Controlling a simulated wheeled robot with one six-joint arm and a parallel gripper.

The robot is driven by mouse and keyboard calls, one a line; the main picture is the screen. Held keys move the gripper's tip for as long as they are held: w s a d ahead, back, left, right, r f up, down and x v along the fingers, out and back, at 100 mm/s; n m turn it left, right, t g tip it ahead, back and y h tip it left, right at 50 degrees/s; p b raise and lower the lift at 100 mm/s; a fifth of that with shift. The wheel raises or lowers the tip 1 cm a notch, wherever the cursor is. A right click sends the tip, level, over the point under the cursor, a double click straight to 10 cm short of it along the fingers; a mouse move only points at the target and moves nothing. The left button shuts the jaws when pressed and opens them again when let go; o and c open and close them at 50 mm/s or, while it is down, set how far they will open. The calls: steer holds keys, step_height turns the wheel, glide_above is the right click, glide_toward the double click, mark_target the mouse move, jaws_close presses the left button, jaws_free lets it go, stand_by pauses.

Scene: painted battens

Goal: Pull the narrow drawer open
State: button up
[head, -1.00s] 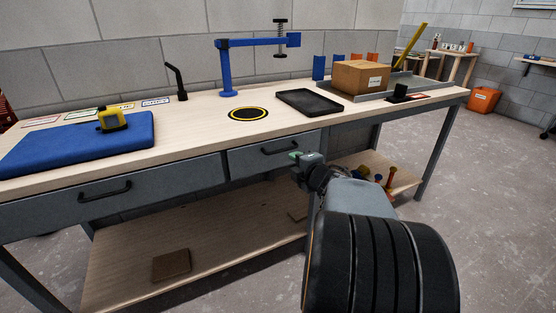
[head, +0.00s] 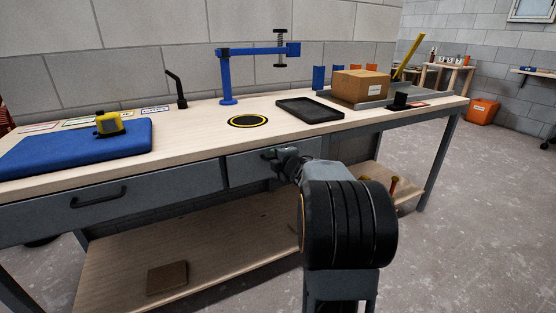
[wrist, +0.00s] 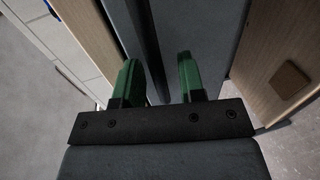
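The narrow drawer (head: 244,168) is the right one of two grey drawers under the bench top, and its front looks flush. Its dark handle is hidden behind my gripper in the head view. My gripper (head: 270,155) is at the drawer front, where the handle sits. In the wrist view my gripper (wrist: 158,80) has its two green fingers apart, with a clear gap between them. A dark strip (wrist: 149,45) runs into that gap in front of the grey surface. I cannot tell whether it is the handle or whether the fingers touch it.
The wide drawer (head: 150,186) with a dark handle (head: 98,197) is to the left. The bench top (head: 190,130) carries a blue mat, a black tray (head: 309,110) and a cardboard box (head: 361,87). A lower shelf (head: 225,250) holds a brown block (head: 167,278).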

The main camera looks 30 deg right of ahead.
steer(key=shift+c, duration=0.4)
jaws_close()
